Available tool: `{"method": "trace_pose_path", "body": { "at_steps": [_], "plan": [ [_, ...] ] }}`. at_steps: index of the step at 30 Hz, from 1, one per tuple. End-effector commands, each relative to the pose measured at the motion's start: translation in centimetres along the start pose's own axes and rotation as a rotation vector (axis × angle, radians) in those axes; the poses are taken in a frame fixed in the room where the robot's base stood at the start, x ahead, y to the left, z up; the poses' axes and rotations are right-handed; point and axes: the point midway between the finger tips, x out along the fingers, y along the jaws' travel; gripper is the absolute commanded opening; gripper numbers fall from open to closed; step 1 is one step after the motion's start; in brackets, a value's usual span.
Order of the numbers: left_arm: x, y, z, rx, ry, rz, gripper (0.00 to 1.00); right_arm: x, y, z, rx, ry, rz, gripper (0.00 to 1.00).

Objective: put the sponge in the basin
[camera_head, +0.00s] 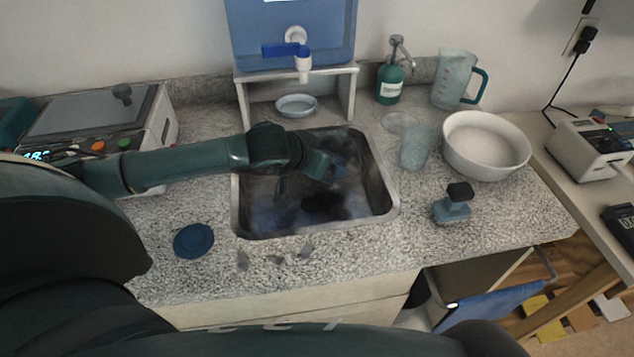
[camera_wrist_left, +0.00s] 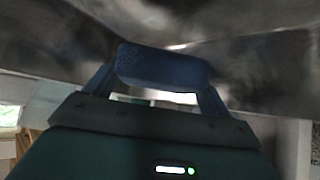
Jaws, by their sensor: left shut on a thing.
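The basin (camera_head: 380,207) is a metal sink set into the speckled counter. My left arm reaches over its left side, and my left gripper (camera_head: 322,165) is over the basin, pointing down into it. In the left wrist view my left gripper (camera_wrist_left: 160,80) is shut on the blue sponge (camera_wrist_left: 163,66), held between its two fingers. Grey metal walls of the basin surround it in that view. In the head view the sponge is hard to tell from the dark gripper and shadows. Whether the sponge touches the basin floor cannot be told. My right gripper is not in view.
A blue water tank with a tap (camera_head: 303,60) stands on a rack behind the basin. A blue disc (camera_head: 194,241) lies front left.

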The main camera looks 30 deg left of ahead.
Motion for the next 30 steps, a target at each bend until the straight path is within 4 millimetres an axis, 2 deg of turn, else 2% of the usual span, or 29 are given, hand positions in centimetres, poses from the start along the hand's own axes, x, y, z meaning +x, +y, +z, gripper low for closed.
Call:
{"method": "trace_pose_path", "body": {
  "at_steps": [11,18,23,24,30],
  "plan": [
    [3.8,0.0,3.8,-0.001,0.000,-0.001,0.58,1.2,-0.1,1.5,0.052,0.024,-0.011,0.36],
    [3.8,0.0,3.7,0.000,0.002,-0.001,0.58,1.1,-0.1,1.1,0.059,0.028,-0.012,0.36],
    [4.2,0.0,4.1,0.000,0.002,-0.001,0.58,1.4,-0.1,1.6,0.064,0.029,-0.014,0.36],
    [4.2,0.0,4.1,0.000,0.002,-0.001,0.83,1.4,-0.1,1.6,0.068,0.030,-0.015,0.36],
    [4.0,0.0,4.0,0.000,0.001,-0.001,1.00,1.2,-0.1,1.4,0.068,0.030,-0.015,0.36]
  ]
}}
